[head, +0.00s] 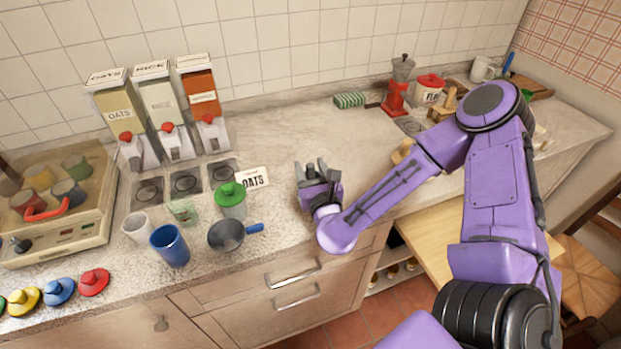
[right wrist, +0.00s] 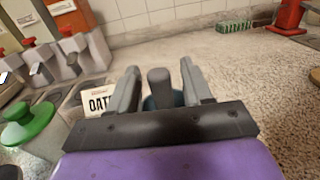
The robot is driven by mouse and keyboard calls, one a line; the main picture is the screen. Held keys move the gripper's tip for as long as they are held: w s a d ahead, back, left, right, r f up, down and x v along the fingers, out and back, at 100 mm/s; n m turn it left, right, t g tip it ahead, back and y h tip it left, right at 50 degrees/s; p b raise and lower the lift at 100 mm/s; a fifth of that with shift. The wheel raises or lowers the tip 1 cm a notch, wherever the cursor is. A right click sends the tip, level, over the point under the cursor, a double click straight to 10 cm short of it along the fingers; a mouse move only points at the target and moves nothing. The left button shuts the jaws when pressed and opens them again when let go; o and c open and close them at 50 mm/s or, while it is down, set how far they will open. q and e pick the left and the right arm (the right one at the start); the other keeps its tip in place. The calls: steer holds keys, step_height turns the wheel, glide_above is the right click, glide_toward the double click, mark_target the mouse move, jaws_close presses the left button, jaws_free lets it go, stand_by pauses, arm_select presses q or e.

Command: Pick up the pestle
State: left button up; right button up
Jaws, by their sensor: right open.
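My right gripper (head: 318,174) is open over the counter, right of the OATS card. In the right wrist view its two grey fingers (right wrist: 160,90) stand apart on either side of a grey, blunt-ended upright thing (right wrist: 160,88) with a teal lower part. This looks like the pestle. Its grey top also shows between the fingers in the head view (head: 322,165). Its lower end is hidden by the gripper, and I cannot tell whether the fingers touch it. My left gripper is not in view.
The counter behind the gripper (head: 290,130) is clear.

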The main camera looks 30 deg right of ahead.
steer(key=shift+w+f, duration=0.1)
jaws_close()
